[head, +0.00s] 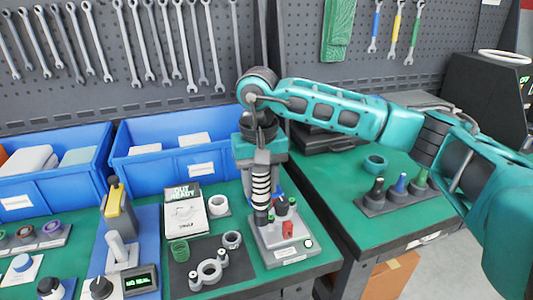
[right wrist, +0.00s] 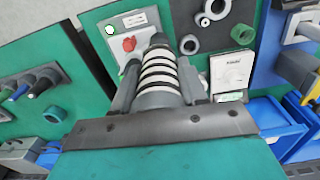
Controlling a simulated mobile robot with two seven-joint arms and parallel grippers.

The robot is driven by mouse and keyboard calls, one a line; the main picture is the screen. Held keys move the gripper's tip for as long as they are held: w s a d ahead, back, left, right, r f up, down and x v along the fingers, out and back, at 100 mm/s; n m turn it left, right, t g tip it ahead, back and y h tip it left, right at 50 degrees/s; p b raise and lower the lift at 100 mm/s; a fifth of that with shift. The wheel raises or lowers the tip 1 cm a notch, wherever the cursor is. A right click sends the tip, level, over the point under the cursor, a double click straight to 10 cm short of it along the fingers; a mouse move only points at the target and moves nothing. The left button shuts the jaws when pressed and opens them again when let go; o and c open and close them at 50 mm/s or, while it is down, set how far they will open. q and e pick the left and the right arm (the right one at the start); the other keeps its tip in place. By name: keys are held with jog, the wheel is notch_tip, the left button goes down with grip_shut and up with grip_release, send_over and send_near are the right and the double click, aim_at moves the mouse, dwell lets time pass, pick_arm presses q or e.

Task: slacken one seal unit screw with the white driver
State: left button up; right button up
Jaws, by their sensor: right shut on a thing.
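My right gripper (head: 262,170) points down above the green bench and is shut on the white driver (head: 261,185), whose grip has white and dark bands. The driver (right wrist: 160,80) also shows between the fingers in the right wrist view. The driver stands about upright, its dark lower end over the left back part of the seal unit (head: 289,256). I cannot tell whether its tip sits in a screw. The seal unit is a grey block with a red part, dark and green knobs; it also shows in the right wrist view (right wrist: 118,25). My left gripper is not in view.
A dark mat (head: 190,286) with grey rings lies left of the unit. A white box (head: 184,212) stands behind the mat. Blue bins (head: 150,165) line the back. A rack (head: 385,203) with several coloured drivers stands on the right bench. A gap separates the benches.

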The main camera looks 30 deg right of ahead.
jog(key=w+d+r+m, duration=0.2)
jog(key=d+r, duration=0.2)
notch_tip(320, 180, down, 5)
jog(key=b, duration=0.3)
jog(key=shift+w+f, duration=0.1)
jog(key=shift+f, duration=0.1)
jog(key=shift+f+b, duration=0.7)
jog(key=shift+f, duration=0.05)
dwell(1.0)
jog(key=shift+f, duration=0.3)
dwell(0.5)
dwell(0.6)
notch_tip(320, 180, up, 7)
jog(key=p, duration=0.4)
jog(key=shift+r+p, duration=0.2)
jog(key=shift+p, duration=0.15)
